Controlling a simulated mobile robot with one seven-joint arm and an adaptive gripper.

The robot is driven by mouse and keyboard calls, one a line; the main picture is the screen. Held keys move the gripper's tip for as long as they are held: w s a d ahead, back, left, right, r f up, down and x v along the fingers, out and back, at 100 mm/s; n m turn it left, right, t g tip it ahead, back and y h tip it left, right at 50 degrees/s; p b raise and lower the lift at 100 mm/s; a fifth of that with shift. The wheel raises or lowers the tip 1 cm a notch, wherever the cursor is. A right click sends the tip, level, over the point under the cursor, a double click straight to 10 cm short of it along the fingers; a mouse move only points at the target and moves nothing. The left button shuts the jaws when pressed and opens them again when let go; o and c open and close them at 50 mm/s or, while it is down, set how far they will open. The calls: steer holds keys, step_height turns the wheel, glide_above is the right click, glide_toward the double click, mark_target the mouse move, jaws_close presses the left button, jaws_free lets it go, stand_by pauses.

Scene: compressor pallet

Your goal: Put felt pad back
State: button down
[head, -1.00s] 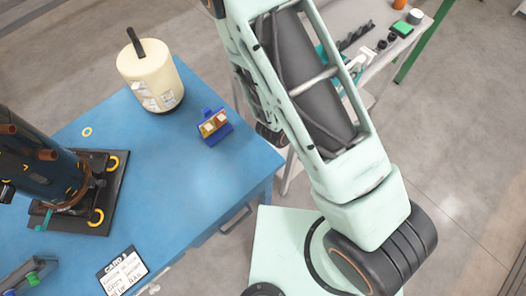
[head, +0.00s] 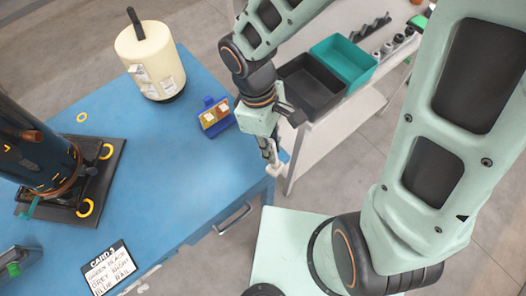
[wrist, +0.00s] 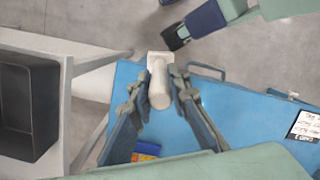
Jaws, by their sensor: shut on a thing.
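My gripper (head: 268,148) hangs at the right edge of the blue table, fingers pointing down. In the wrist view my gripper (wrist: 160,82) is shut on a pale piece with a rounded stem and a flat square end, which I take as the felt pad (wrist: 158,92). The felt pad (head: 279,169) also shows below the fingers in the head view, close to the table edge; whether it touches anything is not clear. A small blue holder (head: 219,125) with yellowish and reddish pieces stands on the table, left of the gripper.
On the blue table (head: 165,190) are a cream canister (head: 146,52), a dark cylinder unit (head: 35,150) on a black base, and a card (head: 106,267). A black bin (head: 311,88) and teal bin (head: 343,60) sit on the bench behind. The table's middle is clear.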

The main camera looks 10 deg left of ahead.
steer(key=s+a+r+m+t+y, duration=0.1)
steer(key=s+a+r+m+y, duration=0.15)
steer(key=a, duration=0.65)
steer(key=w+d+f, duration=0.2)
steer(key=w+f, duration=0.4)
steer(key=w+d+f+b, duration=0.1)
steer(key=w+d+f, duration=0.2)
steer(key=w+f, duration=0.3)
steer(key=shift+d+f, duration=0.25)
steer(key=shift+f, duration=0.45)
steer(key=shift+h, duration=0.25)
steer(key=c, duration=1.8)
jaws_free()
step_height(320, 180, up, 12)
steer(key=shift+p, duration=0.75)
